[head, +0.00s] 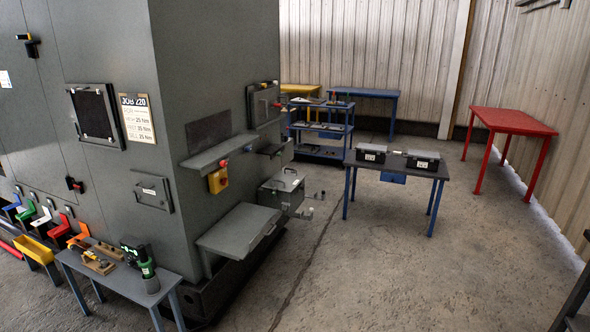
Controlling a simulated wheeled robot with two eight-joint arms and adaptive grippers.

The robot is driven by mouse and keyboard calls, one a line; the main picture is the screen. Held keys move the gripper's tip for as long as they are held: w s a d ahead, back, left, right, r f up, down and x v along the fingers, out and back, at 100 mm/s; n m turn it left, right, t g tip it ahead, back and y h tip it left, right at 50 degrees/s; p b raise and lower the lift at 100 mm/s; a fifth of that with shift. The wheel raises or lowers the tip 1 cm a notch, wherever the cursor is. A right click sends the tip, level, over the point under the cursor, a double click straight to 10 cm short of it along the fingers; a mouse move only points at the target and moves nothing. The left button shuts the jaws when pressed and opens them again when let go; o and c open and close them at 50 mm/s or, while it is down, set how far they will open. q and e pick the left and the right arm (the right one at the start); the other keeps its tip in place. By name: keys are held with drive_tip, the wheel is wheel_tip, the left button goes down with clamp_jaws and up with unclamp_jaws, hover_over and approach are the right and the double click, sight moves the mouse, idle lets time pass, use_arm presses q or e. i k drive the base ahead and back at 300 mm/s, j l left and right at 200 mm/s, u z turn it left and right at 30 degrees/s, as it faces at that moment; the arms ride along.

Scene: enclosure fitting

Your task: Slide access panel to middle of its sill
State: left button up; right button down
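A large grey enclosure (110,40) fills the left of the head view. On its right-hand face a dark rectangular patch (208,133) sits above a narrow grey ledge (215,153), which looks like a sill. A grey panel (263,103) with dark fittings stands against the same face, beyond the ledge to the right. A smaller panel with a handle (152,192) is on the left-hand face, below a dark framed window (95,115). I cannot tell for certain which panel is the access panel. Neither of my grippers is in view.
A wider grey shelf (238,228) juts out low from the enclosure. A small table (125,280) with tools stands at front left. A dark-topped table (397,168) holds two cases. A red table (512,120) stands at right. Concrete floor (400,280) is clear at centre right.

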sight(262, 112)
drive_tip(key=i+u, duration=0.15)
drive_tip(key=i, duration=0.3)
drive_tip(key=i+l+u, duration=0.15)
drive_tip(key=i, duration=0.25)
drive_tip(key=i+l+u, duration=0.15)
drive_tip(key=i, duration=0.3)
drive_tip(key=i+l+u, duration=0.1)
drive_tip(key=i, duration=0.3)
